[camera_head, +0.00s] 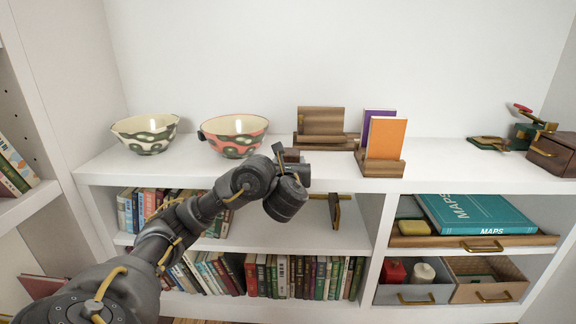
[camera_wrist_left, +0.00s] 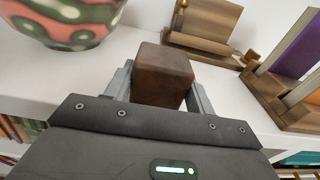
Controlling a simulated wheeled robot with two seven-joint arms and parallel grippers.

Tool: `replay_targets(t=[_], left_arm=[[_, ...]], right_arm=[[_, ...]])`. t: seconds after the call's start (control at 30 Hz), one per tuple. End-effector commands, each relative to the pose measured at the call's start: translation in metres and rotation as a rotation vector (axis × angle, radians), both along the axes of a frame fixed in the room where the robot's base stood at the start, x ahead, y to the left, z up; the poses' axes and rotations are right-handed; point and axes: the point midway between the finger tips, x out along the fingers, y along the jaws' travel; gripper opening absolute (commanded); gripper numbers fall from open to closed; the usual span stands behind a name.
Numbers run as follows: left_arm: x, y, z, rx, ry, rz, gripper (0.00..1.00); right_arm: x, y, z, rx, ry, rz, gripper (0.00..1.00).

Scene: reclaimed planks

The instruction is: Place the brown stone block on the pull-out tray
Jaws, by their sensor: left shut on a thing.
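The brown stone block (camera_wrist_left: 163,75) is between the two fingers of my left gripper (camera_wrist_left: 160,92) in the left wrist view, at the front of the white shelf top. The fingers are shut on its sides. In the head view my left gripper (camera_head: 290,158) is at the shelf top's front edge, and the wrist hides much of what it holds. A wooden-fronted tray (camera_head: 425,241) with a brass handle is in the right compartment below. It carries a teal MAPS book (camera_head: 478,220). My right gripper is not in view.
On the shelf top (camera_head: 440,165) stand a green bowl (camera_head: 147,133), a pink patterned bowl (camera_head: 234,136), a wooden stand (camera_head: 321,122) and a holder with an orange book (camera_head: 386,138). Two handled drawers (camera_head: 412,295) (camera_head: 490,292) lie below the tray.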

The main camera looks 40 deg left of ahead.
Motion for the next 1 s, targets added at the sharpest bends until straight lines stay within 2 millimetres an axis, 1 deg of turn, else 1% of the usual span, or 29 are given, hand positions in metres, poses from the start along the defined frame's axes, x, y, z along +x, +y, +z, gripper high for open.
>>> replay_targets(t=[0.17,0.2,0.33,0.6,0.73,0.87,0.9,1.0], left_arm=[[-0.001,0.001,-0.004,0.0,-0.002,0.002,0.14],[-0.001,0.001,-0.003,0.0,0.0,0.001,0.58],[-0.001,0.001,-0.003,0.0,0.0,0.001,0.75],[-0.001,0.001,-0.003,0.0,0.0,0.001,0.76],[-0.002,-0.001,0.002,0.0,0.001,0.0,0.76],[-0.015,-0.011,0.006,0.0,0.004,-0.003,0.76],[-0.021,-0.016,0.007,-0.002,0.004,-0.002,0.76],[-0.041,-0.03,0.009,-0.003,0.003,-0.003,0.76]], right_arm=[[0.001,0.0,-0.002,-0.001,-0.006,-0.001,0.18],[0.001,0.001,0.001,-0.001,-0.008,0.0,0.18],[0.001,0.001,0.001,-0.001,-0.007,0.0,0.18],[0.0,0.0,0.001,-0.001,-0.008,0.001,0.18],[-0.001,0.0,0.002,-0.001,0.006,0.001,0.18],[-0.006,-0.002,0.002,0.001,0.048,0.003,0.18],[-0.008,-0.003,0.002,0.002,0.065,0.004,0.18],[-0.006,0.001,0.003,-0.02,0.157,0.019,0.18]])
